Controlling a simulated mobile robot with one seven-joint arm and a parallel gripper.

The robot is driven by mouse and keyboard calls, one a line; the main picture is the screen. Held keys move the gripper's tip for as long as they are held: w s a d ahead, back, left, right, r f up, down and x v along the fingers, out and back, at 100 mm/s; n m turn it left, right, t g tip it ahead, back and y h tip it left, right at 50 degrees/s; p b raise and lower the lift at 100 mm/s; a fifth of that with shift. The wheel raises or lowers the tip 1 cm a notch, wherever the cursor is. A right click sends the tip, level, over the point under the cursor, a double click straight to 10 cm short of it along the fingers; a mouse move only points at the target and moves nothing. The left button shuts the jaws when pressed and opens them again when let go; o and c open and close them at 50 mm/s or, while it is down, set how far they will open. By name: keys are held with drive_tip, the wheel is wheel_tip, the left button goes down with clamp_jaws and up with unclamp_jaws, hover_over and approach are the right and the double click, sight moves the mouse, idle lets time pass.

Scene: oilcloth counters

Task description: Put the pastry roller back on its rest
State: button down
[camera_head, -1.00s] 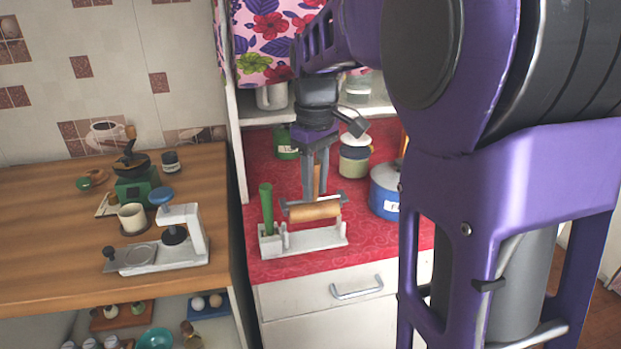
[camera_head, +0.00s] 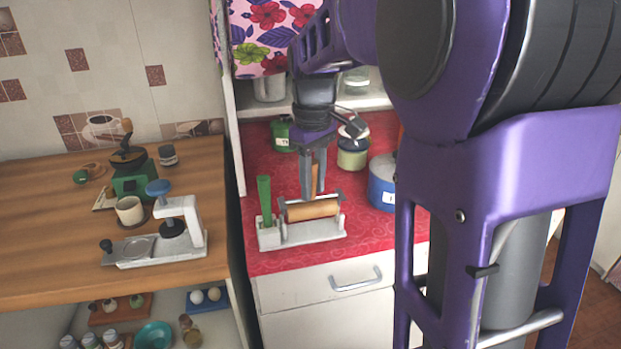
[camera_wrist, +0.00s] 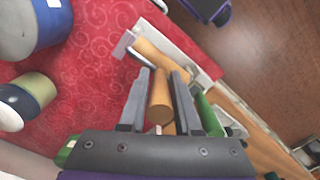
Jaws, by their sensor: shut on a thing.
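The pastry roller has a wooden barrel (camera_head: 312,209) and an upright wooden handle (camera_wrist: 160,103). My gripper (camera_head: 313,194) points down and is shut on the handle, with a finger on each side in the wrist view (camera_wrist: 159,88). The barrel hangs level just over the pale rest (camera_head: 300,236), close to its top; I cannot tell whether they touch. The rest also shows beside the barrel in the wrist view (camera_wrist: 198,58). A green-handled tool (camera_head: 264,202) stands upright at the rest's left end.
A blue pot (camera_head: 382,183) stands right of the roller on the red oilcloth (camera_head: 375,235), with a lidded jar (camera_head: 352,155) and a green tin (camera_head: 281,133) behind. A wooden counter (camera_head: 60,250) at left holds a white press (camera_head: 175,235). The red cloth's front edge is near the rest.

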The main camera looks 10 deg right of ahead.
sight(313, 198)
drive_tip(key=shift+f, duration=0.35)
drive_tip(key=shift+f+b, duration=0.55)
drive_tip(key=shift+f, duration=0.25)
drive_tip(key=shift+f, duration=0.1)
drive_tip(key=shift+f, duration=0.35)
drive_tip(key=c, duration=0.5)
unclamp_jaws()
